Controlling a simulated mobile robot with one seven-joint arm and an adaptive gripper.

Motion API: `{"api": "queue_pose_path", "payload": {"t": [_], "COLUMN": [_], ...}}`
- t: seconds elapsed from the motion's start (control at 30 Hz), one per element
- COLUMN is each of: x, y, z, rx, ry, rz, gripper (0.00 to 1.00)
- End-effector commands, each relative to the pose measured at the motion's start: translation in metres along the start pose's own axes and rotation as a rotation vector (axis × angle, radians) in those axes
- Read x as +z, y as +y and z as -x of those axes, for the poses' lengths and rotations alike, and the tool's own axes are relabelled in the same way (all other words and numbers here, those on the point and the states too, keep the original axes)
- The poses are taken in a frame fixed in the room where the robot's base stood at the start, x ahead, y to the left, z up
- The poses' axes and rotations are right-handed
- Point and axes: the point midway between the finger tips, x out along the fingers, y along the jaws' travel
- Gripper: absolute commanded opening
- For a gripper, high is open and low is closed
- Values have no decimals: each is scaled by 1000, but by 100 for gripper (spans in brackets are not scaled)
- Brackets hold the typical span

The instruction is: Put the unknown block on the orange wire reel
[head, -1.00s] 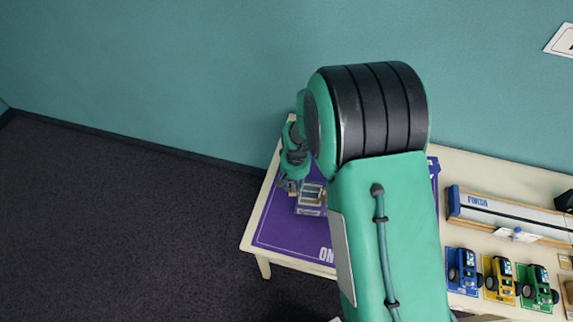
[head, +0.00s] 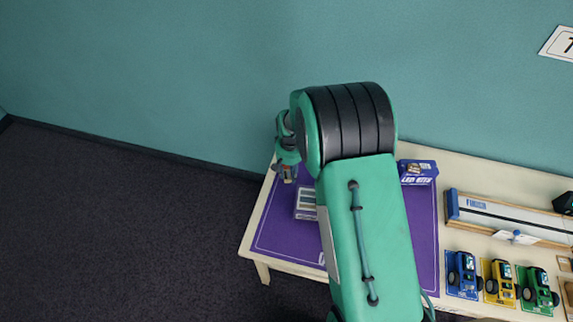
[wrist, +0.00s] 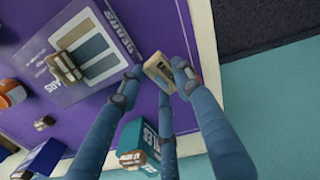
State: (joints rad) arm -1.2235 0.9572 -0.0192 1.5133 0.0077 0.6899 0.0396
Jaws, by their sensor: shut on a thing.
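My gripper (wrist: 160,76) is shut on a small tan block (wrist: 157,70) with a dark face, held above the purple mat. I cannot tell for sure that it is the unknown block. In the head view my gripper (head: 287,172) hangs over the table's far left corner, partly hidden by my arm. The orange wire reel (wrist: 12,97) shows at the left edge of the wrist view, apart from the gripper, with a small block close to it. In the head view I cannot make out the reel; my arm covers much of the mat.
A teal box (wrist: 137,135) and a blue box (wrist: 42,157) stand nearby with small blocks. Toy trucks (head: 497,280) and a long track (head: 505,215) occupy the table's right. A wall stands behind.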

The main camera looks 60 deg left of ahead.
Motion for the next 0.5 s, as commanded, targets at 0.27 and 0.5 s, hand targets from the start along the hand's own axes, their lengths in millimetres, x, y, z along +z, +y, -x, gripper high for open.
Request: {"api": "queue_pose_path", "payload": {"t": [0.27, 0.5], "x": [-38, -65], "y": [0, -1], "z": [-5, -6], "rx": [0, 0], "ry": [1, 0], "rz": [0, 0], "gripper": [8, 8]}}
